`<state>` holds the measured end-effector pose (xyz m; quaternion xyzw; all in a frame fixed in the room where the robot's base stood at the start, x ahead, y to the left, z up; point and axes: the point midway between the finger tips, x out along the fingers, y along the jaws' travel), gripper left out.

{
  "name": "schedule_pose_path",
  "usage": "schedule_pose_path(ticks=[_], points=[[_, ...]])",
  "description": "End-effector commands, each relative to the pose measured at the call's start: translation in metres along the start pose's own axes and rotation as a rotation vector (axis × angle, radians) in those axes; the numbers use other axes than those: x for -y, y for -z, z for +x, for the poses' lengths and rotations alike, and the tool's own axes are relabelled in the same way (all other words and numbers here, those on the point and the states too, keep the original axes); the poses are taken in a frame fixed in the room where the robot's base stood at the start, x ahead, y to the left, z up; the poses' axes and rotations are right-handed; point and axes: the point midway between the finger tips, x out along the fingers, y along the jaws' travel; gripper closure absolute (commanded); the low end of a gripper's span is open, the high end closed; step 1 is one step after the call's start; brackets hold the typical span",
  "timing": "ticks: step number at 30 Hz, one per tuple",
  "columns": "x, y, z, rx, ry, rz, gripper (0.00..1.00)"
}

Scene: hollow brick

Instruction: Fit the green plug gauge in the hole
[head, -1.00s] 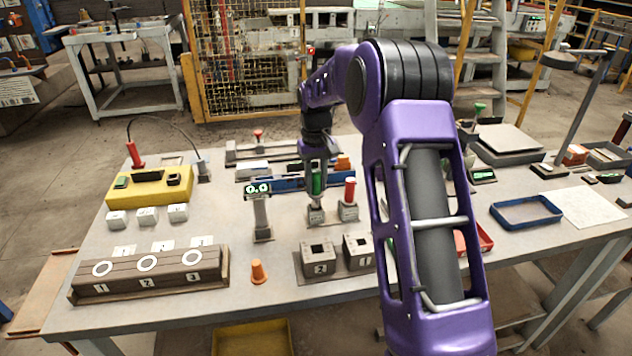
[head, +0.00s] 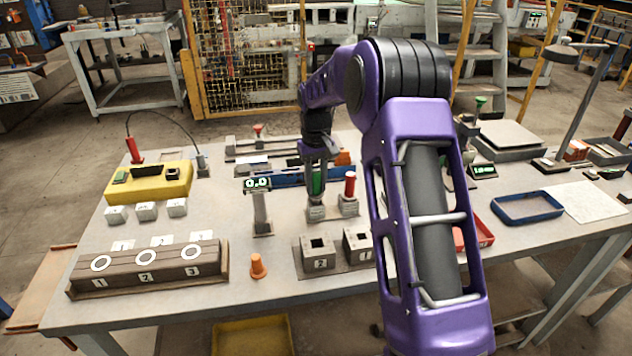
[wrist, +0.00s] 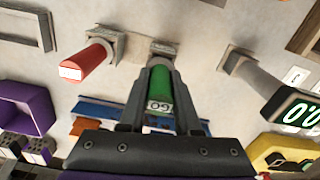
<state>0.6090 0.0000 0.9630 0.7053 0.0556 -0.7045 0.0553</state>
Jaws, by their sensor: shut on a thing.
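The green plug gauge (head: 317,183) stands upright at a small grey holder block (head: 317,213), held between my gripper's fingers (head: 317,190). In the wrist view the green gauge (wrist: 160,88), marked GO, sits between both fingers of my gripper (wrist: 158,75), its far end at the grey holder (wrist: 163,49). I cannot tell whether it is still seated there. Two grey blocks with square holes, marked 2 (head: 318,264) and 1 (head: 358,255), stand nearer the table's front edge. My arm partly hides the block marked 1.
A red gauge (head: 350,184) stands close to the right of my gripper. A grey post with a 0.0 display (head: 257,184) stands to the left. An orange cone (head: 257,268) and a board with three ringed holes (head: 150,281) lie front left. A blue tray (head: 527,219) lies right.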

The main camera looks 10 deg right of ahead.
Motion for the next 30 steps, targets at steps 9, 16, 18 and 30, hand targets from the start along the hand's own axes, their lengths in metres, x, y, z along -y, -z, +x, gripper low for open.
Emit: schedule_pose_path(ticks=[9,16,18,30], points=[[0.0,0.0,0.006,-0.001,0.0,0.0,1.0],[0.0,0.0,0.01,0.0,0.0,0.0,1.0],[0.0,0.0,0.011,0.0,0.0,0.0,1.0],[0.0,0.0,0.015,0.0,0.0,0.0,1.0]])
